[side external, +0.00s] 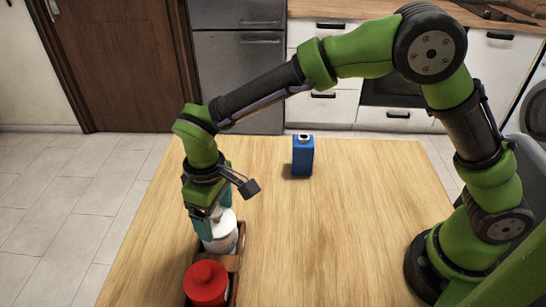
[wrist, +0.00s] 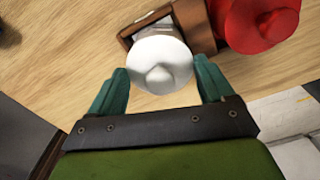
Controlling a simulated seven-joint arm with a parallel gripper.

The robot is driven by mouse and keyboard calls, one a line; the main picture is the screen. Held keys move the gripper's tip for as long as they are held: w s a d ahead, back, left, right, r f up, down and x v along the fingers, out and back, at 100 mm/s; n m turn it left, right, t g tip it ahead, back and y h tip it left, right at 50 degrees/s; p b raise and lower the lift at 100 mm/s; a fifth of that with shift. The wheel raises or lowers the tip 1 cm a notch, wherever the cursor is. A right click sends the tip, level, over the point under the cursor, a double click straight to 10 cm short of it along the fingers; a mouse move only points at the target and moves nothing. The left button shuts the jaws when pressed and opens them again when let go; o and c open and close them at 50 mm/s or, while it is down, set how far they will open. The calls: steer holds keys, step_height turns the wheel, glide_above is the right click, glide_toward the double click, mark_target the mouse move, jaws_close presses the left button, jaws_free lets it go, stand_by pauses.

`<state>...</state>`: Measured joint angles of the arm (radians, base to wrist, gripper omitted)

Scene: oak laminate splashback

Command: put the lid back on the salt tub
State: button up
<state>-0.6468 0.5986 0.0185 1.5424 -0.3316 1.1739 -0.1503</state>
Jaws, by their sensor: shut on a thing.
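A white round lid (wrist: 160,62) with a central knob lies between the two teal fingers of my gripper (wrist: 159,78), which is shut on it. In the side external view my gripper (side external: 208,222) points down over the wooden tray, and the white lid shows beside its fingers. A white tub (side external: 222,243) stands below in the tray, mostly hidden by the lid and my gripper. I cannot tell whether the lid touches the tub's rim.
The brown wooden tray (wrist: 203,26) also holds a red-lidded tub (side external: 205,284), close beside the white one; its red lid (wrist: 262,22) shows at the wrist view's upper right. A blue carton (side external: 303,157) stands at the table's back. The table's middle is clear.

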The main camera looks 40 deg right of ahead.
stand_by(0.4)
steer(key=o, duration=0.9)
steer(key=shift+r, duration=0.1)
steer(key=shift+r, duration=3.45)
steer(key=shift+c, duration=0.5)
jaws_close()
steer(key=shift+f, duration=0.25)
